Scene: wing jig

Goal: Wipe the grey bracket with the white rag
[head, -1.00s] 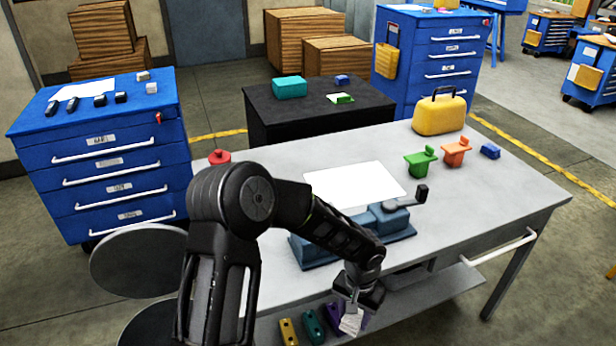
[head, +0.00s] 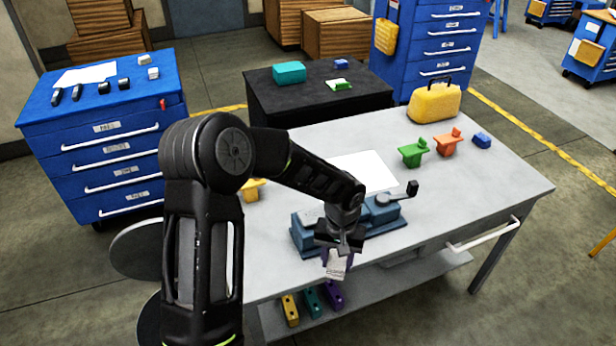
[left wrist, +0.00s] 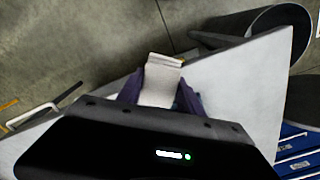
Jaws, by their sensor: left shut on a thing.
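My right gripper is not in view.
The grey table (head: 505,185) holds a white sheet (head: 368,170), yellow (head: 252,188), green (head: 413,152) and orange (head: 447,143) parts, and a yellow case (head: 434,103). Several coloured parts lie on the lower shelf (head: 400,285). The table's right side is mostly clear.

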